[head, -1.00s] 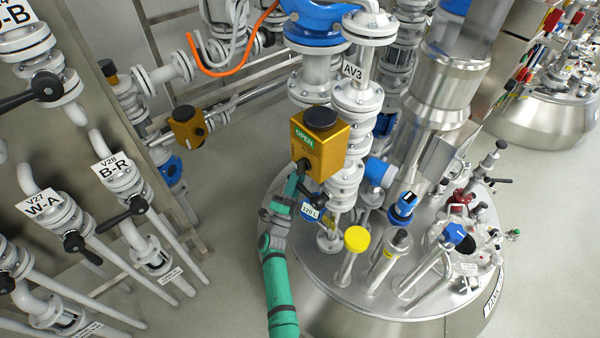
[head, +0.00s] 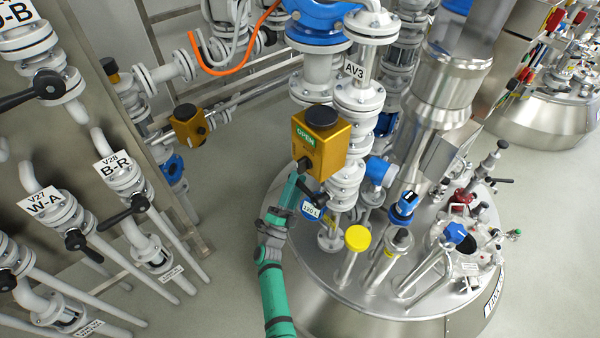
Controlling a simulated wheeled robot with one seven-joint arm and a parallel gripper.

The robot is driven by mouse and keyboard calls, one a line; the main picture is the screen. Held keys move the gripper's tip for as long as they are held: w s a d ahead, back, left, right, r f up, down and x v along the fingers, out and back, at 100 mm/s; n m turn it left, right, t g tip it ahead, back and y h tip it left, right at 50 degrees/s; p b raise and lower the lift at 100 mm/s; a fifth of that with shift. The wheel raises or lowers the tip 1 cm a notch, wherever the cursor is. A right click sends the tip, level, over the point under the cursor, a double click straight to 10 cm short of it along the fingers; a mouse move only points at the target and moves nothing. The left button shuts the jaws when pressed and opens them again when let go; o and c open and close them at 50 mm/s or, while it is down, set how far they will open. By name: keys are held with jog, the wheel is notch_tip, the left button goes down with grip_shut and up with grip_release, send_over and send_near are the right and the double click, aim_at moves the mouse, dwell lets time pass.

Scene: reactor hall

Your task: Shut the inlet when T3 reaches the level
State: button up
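The gold valve box (head: 321,145) reads OPEN in green on its face and has a black cap on top. It sits on the pipework beneath the label AV3 (head: 354,69). My green arm rises from the bottom of the view, and my gripper (head: 303,172) is at the lower left corner of the box, by a small dark part. The fingers are too small to tell open from shut, or whether they touch it. A small white and blue plate reading 120 L (head: 311,209) is just below. The steel tank (head: 345,290) stands under this pipework; its front label is unreadable.
Hand valves V27 (head: 45,203) and V28 (head: 110,163) with black levers are on the left rack. A second gold box (head: 188,125) is behind. A yellow cap (head: 358,238) and several nozzles crowd the tank lid. Grey floor (head: 225,230) is open between rack and tank.

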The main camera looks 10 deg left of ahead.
jog(key=v, duration=0.6)
jog(key=shift+s, duration=0.25)
jog(key=s+d+f+n+g+y, duration=0.25)
jog(key=s+d+n, duration=0.25)
jog(key=s, duration=0.6)
jog(key=s+d+f+n+g+y, duration=0.1)
jog(key=s+d+n+y, duration=0.3)
jog(key=s, duration=0.7)
jog(key=s+d+r+n+g+h, duration=0.1)
jog(key=s+d+r+n, duration=0.3)
jog(key=s, duration=0.5)
jog(key=s+d+r+n+g+h, duration=0.1)
jog(key=s+d+r+n+g, duration=0.3)
jog(key=s, duration=0.6)
jog(key=shift+s+d+r+n, duration=0.2)
jog(key=shift+r+n, duration=0.1)
jog(key=shift+r, duration=0.55)
